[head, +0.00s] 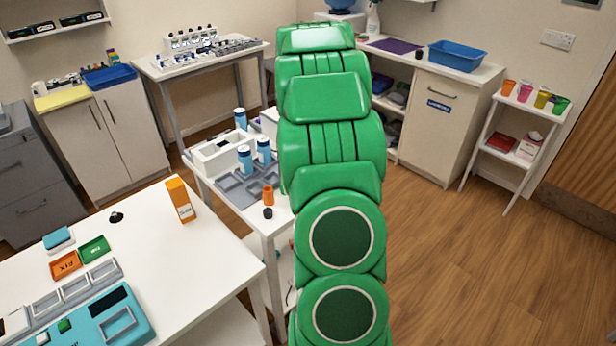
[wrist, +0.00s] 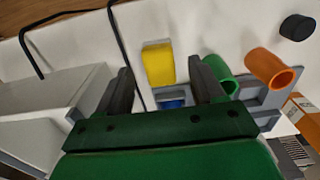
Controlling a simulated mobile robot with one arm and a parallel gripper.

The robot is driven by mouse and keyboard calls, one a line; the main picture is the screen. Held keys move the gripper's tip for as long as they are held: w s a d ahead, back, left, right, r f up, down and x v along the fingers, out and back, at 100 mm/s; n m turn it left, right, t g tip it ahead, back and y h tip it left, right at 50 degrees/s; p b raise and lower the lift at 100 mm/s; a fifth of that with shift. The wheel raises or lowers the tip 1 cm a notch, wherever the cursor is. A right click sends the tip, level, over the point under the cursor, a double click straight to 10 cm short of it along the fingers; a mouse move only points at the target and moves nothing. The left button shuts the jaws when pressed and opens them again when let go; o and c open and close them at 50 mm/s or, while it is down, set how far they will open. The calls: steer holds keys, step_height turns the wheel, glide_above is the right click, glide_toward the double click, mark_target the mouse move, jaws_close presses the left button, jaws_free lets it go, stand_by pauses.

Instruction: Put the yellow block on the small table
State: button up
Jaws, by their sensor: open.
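The yellow block (wrist: 158,63) shows in the wrist view on a white surface, between and slightly beyond my fingertips. My gripper (wrist: 161,78) is open, with a gap on each side of the block. An orange tube (wrist: 272,68) and a black cap (wrist: 297,27) lie to the right there. In the head view, a similar orange tube (head: 268,195) stands on the narrow white table (head: 277,222) in the middle. My green arm hides the gripper and the block in that view. I cannot tell which table is the small one.
In the wrist view, a green tube (wrist: 220,75) and a grey rack (wrist: 262,100) are close to the right finger, and a white box (wrist: 50,100) is at left. In the head view, a white stand (head: 525,104) with colored cups is at right; the wooden floor is clear.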

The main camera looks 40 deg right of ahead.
step_height(320, 180, up, 10)
steer(key=f, duration=0.1)
steer(key=s+a+r, duration=0.3)
steer(key=a, duration=0.5)
steer(key=s+a+r, duration=0.2)
steer(key=s+a, duration=0.1)
steer(key=a, duration=0.6)
steer(key=s+a+r, duration=0.3)
steer(key=a, duration=0.5)
steer(key=s+a+g, duration=0.1)
steer(key=s+a, duration=0.6)
steer(key=s, duration=0.3)
steer(key=s+a+f, duration=0.1)
steer(key=s+a, duration=0.6)
steer(key=s, duration=0.4)
steer(key=shift+a+f+g, duration=0.2)
steer(key=shift+a+g, duration=0.2)
